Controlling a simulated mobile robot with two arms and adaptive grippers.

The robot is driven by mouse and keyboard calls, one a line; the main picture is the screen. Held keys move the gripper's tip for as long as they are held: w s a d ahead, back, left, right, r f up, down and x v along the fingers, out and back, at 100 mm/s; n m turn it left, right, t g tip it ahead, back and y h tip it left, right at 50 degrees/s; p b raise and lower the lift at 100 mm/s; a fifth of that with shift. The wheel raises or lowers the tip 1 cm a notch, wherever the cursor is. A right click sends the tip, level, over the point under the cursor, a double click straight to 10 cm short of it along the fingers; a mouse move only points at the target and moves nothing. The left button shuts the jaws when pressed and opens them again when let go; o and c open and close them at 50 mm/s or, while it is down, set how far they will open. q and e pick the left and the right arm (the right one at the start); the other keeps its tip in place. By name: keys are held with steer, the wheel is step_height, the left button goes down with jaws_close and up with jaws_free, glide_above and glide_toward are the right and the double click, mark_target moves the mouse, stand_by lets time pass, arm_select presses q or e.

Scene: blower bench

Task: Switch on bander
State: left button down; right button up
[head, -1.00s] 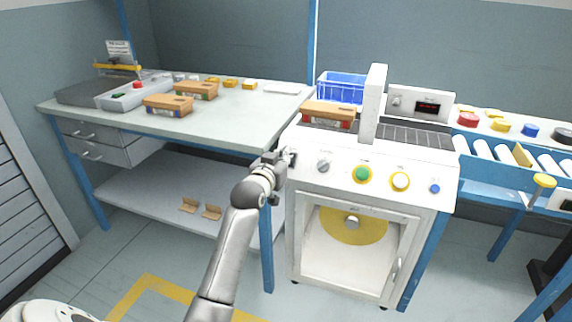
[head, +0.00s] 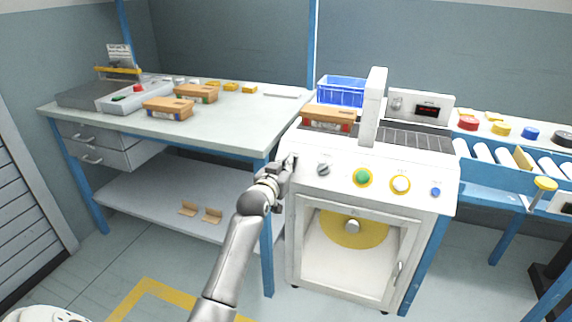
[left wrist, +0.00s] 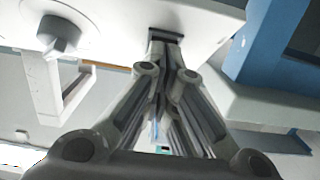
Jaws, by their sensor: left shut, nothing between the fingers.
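The bander (head: 352,180) is a white machine with an arch and a sloped front panel. The panel holds a grey knob (head: 323,169), a green button (head: 363,177), a white button with yellow rim (head: 400,184) and a small blue button (head: 435,191). My left gripper (head: 291,161) is at the panel's left end, shut and empty. In the left wrist view its fingertips (left wrist: 167,48) are at a dark rectangular switch (left wrist: 166,34), largely covering it; I cannot tell whether they touch. The grey knob (left wrist: 60,35) is to one side. My right gripper is not in view.
A banded carton (head: 328,118) lies on the bander's top, before a blue crate (head: 341,91). A display box (head: 420,105) stands behind. A bench (head: 215,125) with cartons is at left, its blue leg (head: 267,240) close to my arm. A roller conveyor (head: 500,160) is at right.

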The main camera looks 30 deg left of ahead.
arm_select(q)
steer(key=shift+w+f, duration=0.1)
steer(key=shift+f, duration=0.15)
steer(key=v, duration=1.2)
stand_by(0.5)
